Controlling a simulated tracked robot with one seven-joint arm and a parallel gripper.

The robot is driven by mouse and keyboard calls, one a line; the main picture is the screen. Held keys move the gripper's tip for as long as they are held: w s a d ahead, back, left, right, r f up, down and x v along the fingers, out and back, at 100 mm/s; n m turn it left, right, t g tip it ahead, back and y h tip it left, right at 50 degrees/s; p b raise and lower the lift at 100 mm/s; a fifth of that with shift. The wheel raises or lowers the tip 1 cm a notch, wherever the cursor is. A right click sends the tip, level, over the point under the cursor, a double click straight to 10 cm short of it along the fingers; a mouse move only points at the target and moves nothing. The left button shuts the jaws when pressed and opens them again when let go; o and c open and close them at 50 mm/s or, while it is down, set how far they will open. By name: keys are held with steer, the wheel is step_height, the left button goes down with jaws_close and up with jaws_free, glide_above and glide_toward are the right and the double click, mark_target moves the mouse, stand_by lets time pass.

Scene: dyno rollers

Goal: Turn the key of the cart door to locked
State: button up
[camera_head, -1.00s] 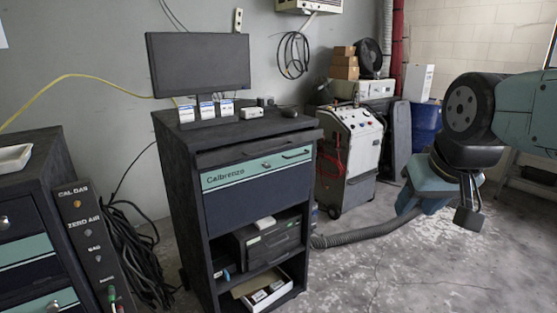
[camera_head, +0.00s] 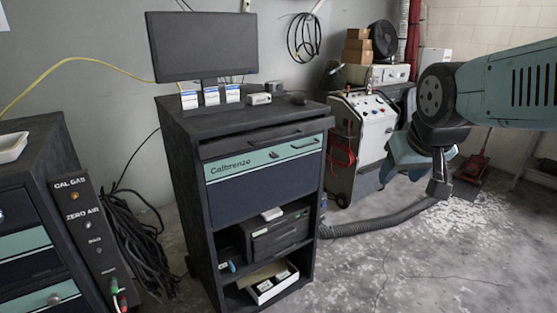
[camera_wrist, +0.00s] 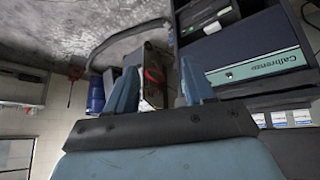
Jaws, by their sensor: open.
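The dark cart (camera_head: 200,170) stands in the middle of the head view. Its door (camera_head: 262,194) is dark blue with a teal strip reading "Calibrenzo" and looks closed. My gripper (camera_head: 440,178) is in the air to the right of the cart, well apart from the door. In the wrist view my gripper (camera_wrist: 157,85) is open and empty, and the door (camera_wrist: 245,42) appears upside down to the right of the fingers.
A monitor (camera_head: 202,46) and small boxes stand on the cart top. A grey machine (camera_head: 362,140) stands behind, right of the cart. A grey hose (camera_head: 385,225) runs along the floor. Another cabinet (camera_head: 30,215) is at the left. Floor in front right is clear.

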steer(key=w+a+f+n+t, duration=0.2)
steer(key=w+f, duration=0.1)
steer(key=w, duration=0.9)
steer(key=n+t+y, duration=0.4)
steer(key=t+y, duration=0.2)
steer(key=y, duration=0.4)
glide_toward(274, 154)
steer(key=x, duration=0.7)
steer(key=shift+a+f, duration=0.2)
steer(key=shift+f, duration=0.15)
steer(key=shift+c, duration=0.3)
